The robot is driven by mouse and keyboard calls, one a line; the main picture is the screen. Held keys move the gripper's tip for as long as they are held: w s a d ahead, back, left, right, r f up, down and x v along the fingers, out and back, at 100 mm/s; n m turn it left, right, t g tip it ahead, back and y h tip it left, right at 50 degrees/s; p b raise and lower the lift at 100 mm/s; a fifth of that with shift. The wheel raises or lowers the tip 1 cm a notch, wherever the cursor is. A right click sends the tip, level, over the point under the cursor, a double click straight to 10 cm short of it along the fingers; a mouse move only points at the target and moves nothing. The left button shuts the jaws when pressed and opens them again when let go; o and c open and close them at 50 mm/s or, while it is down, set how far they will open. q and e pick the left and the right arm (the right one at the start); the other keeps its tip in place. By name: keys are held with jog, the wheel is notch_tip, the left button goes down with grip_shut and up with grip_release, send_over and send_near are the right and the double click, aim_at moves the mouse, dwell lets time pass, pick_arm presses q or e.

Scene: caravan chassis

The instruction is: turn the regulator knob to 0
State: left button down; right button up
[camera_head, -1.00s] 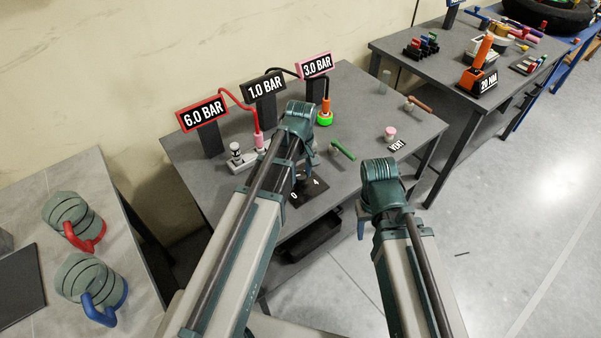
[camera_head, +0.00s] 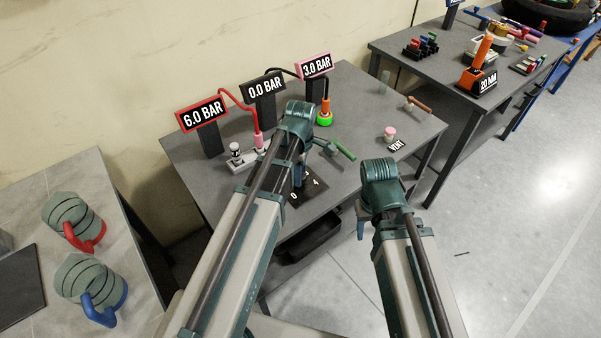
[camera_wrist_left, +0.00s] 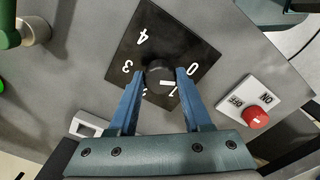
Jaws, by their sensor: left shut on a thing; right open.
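The regulator knob (camera_wrist_left: 156,72) is a small dark knob on a black dial plate (camera_wrist_left: 168,30) marked with digits from 0 to 4. Its white mark points to the lower right in the left wrist view, near the 1 or between it and the 0; I cannot tell exactly. My left gripper (camera_wrist_left: 159,75) is shut on the knob, one blue finger at each side. In the head view the dial plate (camera_head: 302,197) shows beneath my left gripper (camera_head: 298,178), whose arm hides the knob. The middle sign (camera_head: 264,87) reads 0.0 BAR. My right gripper (camera_head: 361,224) is open and empty, off the table's front edge.
A red button (camera_wrist_left: 256,115) on an ON/OFF plate is beside the dial. A green-handled lever (camera_head: 344,151), a pink-topped VENT button (camera_head: 389,133) and red and pink-black signs reading 6.0 BAR (camera_head: 202,113) and 3.0 BAR (camera_head: 316,66) stand on the grey table (camera_head: 352,90).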

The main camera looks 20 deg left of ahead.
pick_arm(q)
jog(key=shift+n, duration=0.4)
jog(key=shift+c, duration=1.7)
grip_release()
notch_tip(320, 180, up, 14)
jog(key=p, duration=1.4)
jog(key=shift+f, duration=0.1)
